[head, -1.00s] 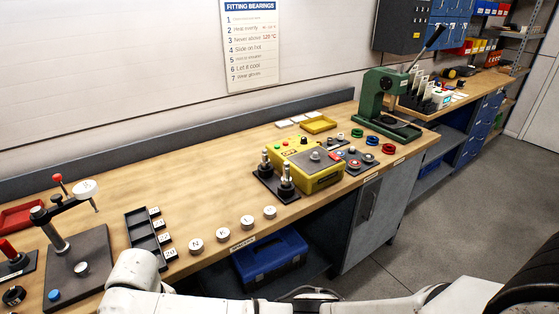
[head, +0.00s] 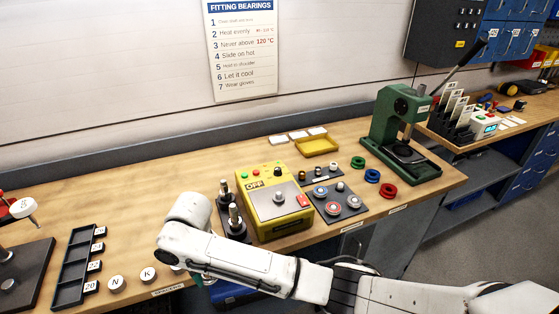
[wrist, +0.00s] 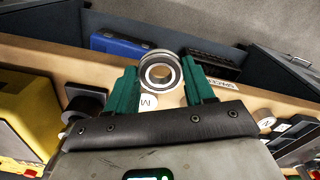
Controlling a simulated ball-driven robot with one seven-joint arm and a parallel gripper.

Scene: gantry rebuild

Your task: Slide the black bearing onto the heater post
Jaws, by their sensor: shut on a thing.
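My gripper (wrist: 161,92) is shut on a ring-shaped bearing (wrist: 160,72), dark at the rim with a paler metal face, between its green fingers in the wrist view. The bearing is above the bench, near a white disc marked M (wrist: 148,102). In the head view my arm hides the gripper and bearing. The yellow heater (head: 272,222) reads OFF. Two metal-tipped posts, a far one (head: 224,188) and a near one (head: 234,216), stand on dark bases at its left. The bearing is apart from them; a dark round base (wrist: 86,100) shows left of the gripper.
White lettered discs (head: 117,284) and a black compartment tray (head: 76,268) are at the left. Right of the heater are a dark mat with rings (head: 338,204), several coloured rings (head: 372,176) and a green press (head: 400,125). A yellow tray (head: 319,146) lies behind.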

